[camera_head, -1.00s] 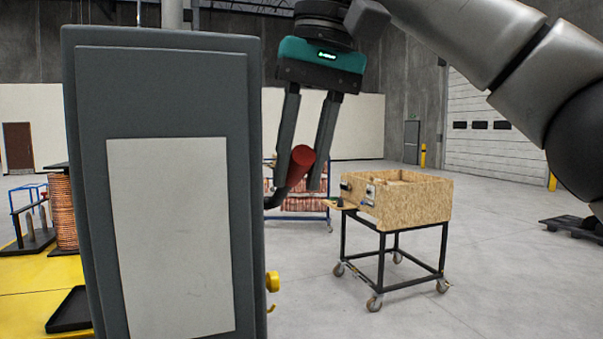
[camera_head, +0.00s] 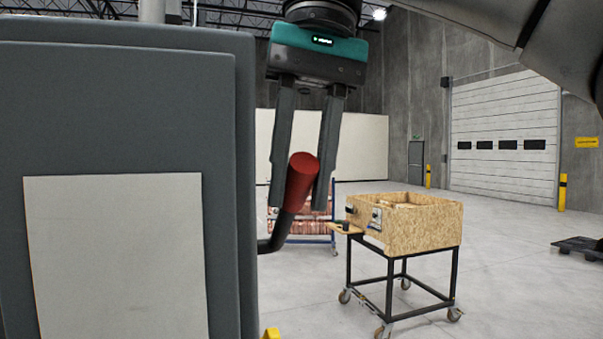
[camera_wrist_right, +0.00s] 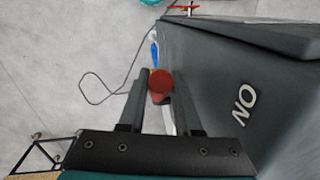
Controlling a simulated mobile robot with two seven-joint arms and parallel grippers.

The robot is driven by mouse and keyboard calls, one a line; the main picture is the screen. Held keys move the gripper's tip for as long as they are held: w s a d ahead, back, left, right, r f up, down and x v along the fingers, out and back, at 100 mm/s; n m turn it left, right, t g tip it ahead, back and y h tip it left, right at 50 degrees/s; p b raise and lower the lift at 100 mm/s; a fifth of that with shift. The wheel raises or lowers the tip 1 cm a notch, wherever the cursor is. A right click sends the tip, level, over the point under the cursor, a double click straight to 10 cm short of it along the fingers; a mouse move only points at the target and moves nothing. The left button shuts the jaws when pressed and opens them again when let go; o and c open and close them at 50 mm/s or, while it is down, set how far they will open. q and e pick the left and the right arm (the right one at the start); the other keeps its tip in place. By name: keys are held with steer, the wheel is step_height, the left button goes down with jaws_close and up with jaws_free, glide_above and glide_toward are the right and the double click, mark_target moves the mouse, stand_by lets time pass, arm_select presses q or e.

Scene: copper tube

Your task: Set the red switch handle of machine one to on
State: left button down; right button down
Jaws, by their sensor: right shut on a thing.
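The red switch handle (camera_head: 300,182) sticks out past the right side of the grey machine cabinet (camera_head: 242,150) on a dark bent lever (camera_head: 272,240). It tilts up, with its free end uppermost. My right gripper (camera_head: 301,198) comes from above and is shut on the red handle, one finger on each side. In the right wrist view, the handle's round red end (camera_wrist_right: 159,84) sits between the fingers. White "ON" lettering (camera_wrist_right: 245,105) is on the cabinet beside it. My left gripper is not in view.
A wooden box on a wheeled black cart (camera_head: 410,228) stands to the right behind the handle. A rack with copper-coloured items (camera_head: 318,222) is farther back. A yellow part (camera_head: 271,333) shows low by the cabinet. The floor at right is mostly open.

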steer(key=c, duration=0.6)
jaws_free()
steer(key=shift+w+f, duration=0.1)
steer(key=shift+w, duration=0.1)
